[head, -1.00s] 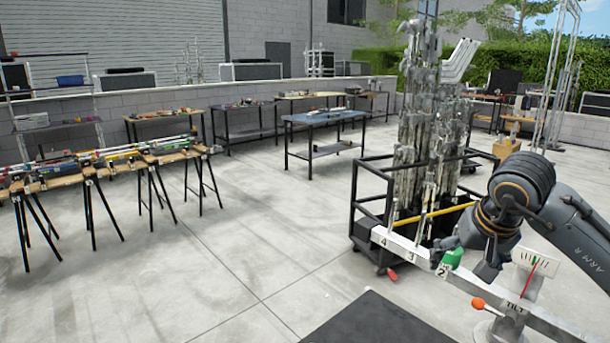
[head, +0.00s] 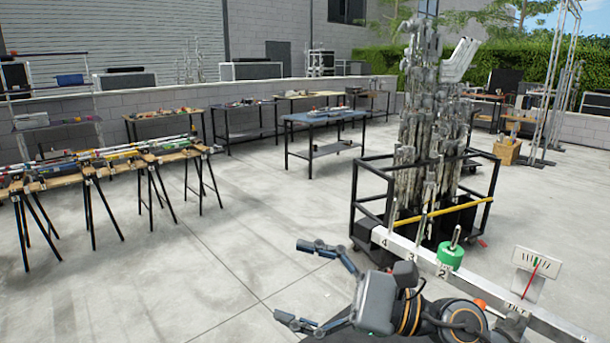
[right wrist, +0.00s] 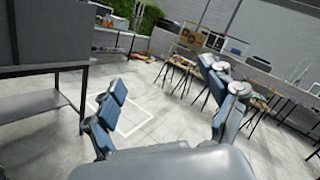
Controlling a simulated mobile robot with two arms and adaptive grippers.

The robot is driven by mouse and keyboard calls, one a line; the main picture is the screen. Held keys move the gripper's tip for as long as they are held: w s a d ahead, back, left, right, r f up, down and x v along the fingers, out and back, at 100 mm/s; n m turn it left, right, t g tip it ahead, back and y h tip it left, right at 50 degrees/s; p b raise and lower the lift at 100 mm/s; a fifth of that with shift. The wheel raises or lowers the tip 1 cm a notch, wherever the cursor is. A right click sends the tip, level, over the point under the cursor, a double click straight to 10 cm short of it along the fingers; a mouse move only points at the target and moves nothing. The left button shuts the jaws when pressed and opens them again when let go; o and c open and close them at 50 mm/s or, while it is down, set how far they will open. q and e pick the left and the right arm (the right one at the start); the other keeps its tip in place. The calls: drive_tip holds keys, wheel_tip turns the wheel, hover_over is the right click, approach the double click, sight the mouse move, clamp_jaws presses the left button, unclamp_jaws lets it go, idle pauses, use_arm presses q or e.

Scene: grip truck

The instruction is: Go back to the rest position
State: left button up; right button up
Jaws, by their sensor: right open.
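My right gripper (head: 318,287) is low in the head view, right of the middle, with its two fingers spread wide and pointing left. It is open and empty, over bare floor. In the right wrist view its fingers (right wrist: 165,112) stand apart with only floor between them. A white numbered beam (head: 403,249) runs behind and to the right of it. A green weight (head: 451,256) with an upright pin sits on the beam near the mark 2, apart from the gripper. My left gripper is in neither view.
A black wheeled cart (head: 365,230) with tall grey poles stands behind the beam. A tilt gauge (head: 537,262) stands at the right. Trestle benches (head: 110,167) with rods are at the left, and a blue-topped table (head: 326,118) is farther back. The middle floor is clear.

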drive_tip(key=w+d+f+m+t+h, duration=0.25)
drive_tip(key=d+m+t+h, duration=0.55)
drive_tip(key=m, duration=0.9)
drive_tip(key=w+d+f+m+t+h, duration=0.1)
drive_tip(key=w+d+m+t+h, duration=0.25)
drive_tip(key=d+m+t, duration=0.85)
drive_tip(key=s+d+f+m+g+h, duration=0.15)
drive_tip(key=f+m+g+h, duration=0.25)
drive_tip(key=f+m, duration=0.45)
drive_tip(key=s+f+m+g+h, duration=0.3)
drive_tip(key=f+m+g+h, duration=0.2)
drive_tip(key=f+m, duration=0.4)
drive_tip(key=s+f+m+g+y, duration=0.1)
drive_tip(key=s+f+m+g, duration=1)
drive_tip(key=s+f, duration=0.95)
drive_tip(key=s+f+n+g, duration=0.1)
drive_tip(key=s+f, duration=0.1)
drive_tip(key=f, duration=1.1)
drive_tip(key=s+f+g, duration=0.1)
drive_tip(key=s+f, duration=0.1)
drive_tip(key=f, duration=1)
drive_tip(key=s+d+f+g, duration=0.1)
drive_tip(key=s+d+f, duration=0.2)
drive_tip(key=s+f, duration=1.1)
drive_tip(key=shift+s, duration=1.1)
